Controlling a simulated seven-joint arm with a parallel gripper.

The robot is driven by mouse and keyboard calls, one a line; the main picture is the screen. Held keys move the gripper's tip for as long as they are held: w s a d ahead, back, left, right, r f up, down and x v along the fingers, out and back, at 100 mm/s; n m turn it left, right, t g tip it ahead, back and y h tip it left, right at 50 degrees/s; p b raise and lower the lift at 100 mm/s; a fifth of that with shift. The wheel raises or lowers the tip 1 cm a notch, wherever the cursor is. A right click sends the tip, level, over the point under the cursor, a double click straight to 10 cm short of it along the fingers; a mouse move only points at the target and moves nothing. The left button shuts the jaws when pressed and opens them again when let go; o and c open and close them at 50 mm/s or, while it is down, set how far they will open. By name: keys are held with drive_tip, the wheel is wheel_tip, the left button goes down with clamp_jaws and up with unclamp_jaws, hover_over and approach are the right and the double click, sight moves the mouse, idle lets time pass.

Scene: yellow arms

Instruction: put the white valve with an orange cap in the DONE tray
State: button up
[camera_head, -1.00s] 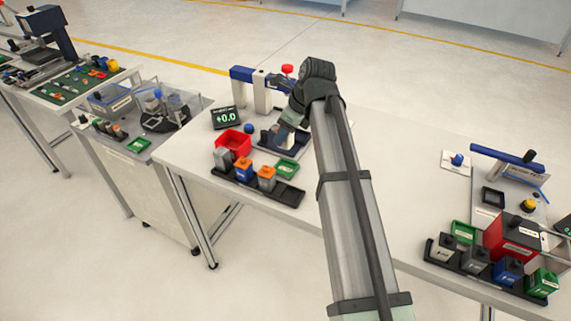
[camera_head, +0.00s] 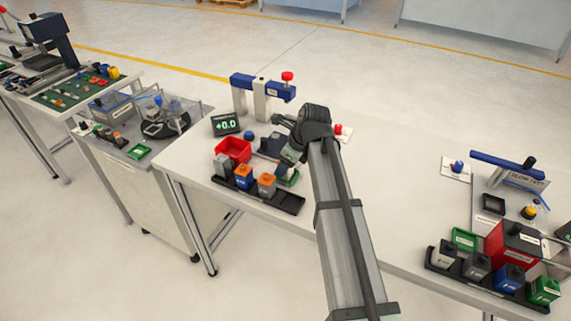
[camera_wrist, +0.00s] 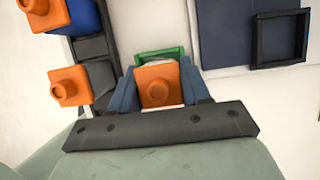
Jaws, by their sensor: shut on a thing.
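My gripper (camera_head: 286,168) is shut on the white valve with an orange cap (camera_wrist: 158,86). In the wrist view the orange cap sits between the blue fingers, with a little white showing beside it. In the head view the gripper hides the valve. A small green tray (camera_head: 293,179) is at the gripper's tip; its green rim (camera_wrist: 150,58) shows just beyond the valve in the wrist view. I cannot read its label now, nor tell whether the valve touches it.
A black rack (camera_head: 290,203) beside the green tray holds a blue valve with an orange cap (camera_head: 244,180), a grey one with an orange cap (camera_head: 267,190) and a grey one (camera_head: 222,168). A red bin (camera_head: 234,150) and a blue-topped press (camera_head: 262,88) stand behind.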

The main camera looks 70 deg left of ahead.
drive_tip(key=shift+f, duration=0.1)
drive_tip(key=o, duration=1.2)
drive_tip(key=v, duration=1.2)
